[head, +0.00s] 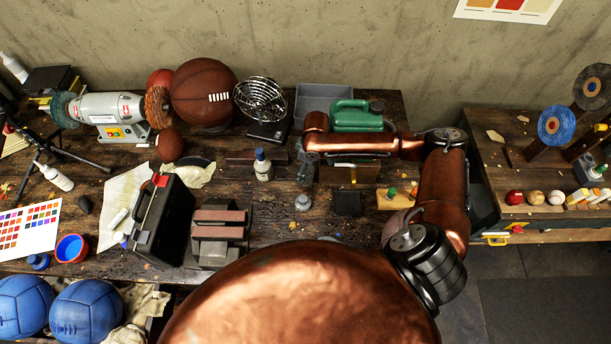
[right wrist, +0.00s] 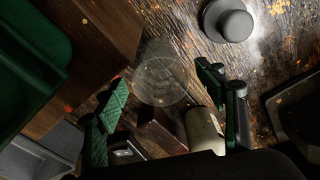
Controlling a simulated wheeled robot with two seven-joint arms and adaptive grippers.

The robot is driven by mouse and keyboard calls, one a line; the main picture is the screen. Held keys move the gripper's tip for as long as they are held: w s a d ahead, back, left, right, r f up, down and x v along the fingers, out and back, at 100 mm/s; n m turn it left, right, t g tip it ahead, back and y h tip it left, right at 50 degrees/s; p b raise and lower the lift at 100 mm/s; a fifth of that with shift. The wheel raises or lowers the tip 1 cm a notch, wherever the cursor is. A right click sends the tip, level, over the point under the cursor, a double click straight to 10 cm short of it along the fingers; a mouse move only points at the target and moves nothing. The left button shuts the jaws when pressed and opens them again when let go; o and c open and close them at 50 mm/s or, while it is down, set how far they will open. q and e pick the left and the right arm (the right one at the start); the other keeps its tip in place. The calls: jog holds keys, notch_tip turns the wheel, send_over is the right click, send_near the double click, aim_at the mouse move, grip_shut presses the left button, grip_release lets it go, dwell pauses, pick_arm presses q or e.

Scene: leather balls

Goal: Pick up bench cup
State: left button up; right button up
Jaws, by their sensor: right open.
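A clear, see-through cup (right wrist: 160,82) shows in the right wrist view, its round outline lying between my right gripper's fingers; I take it as the bench cup. In the head view it is hard to make out beside the gripper. My right gripper (right wrist: 163,92) is open, with green pads on both sides of the cup. I cannot tell whether either pad touches it. In the head view my right gripper (head: 306,172) points down over the middle of the bench. My left gripper is not in view.
A white bottle with a blue cap (head: 262,166) stands left of the gripper. A grey knobbed piece (head: 303,202) is in front. A green can (head: 357,116) and a grey bin (head: 318,95) are behind. A black case (head: 163,220) and a basketball (head: 203,93) stand farther left.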

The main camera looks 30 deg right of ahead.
jog(key=shift+c, duration=0.2)
jog(key=c, duration=1.2)
jog(key=shift+o, duration=0.2)
jog(key=shift+r, duration=0.2)
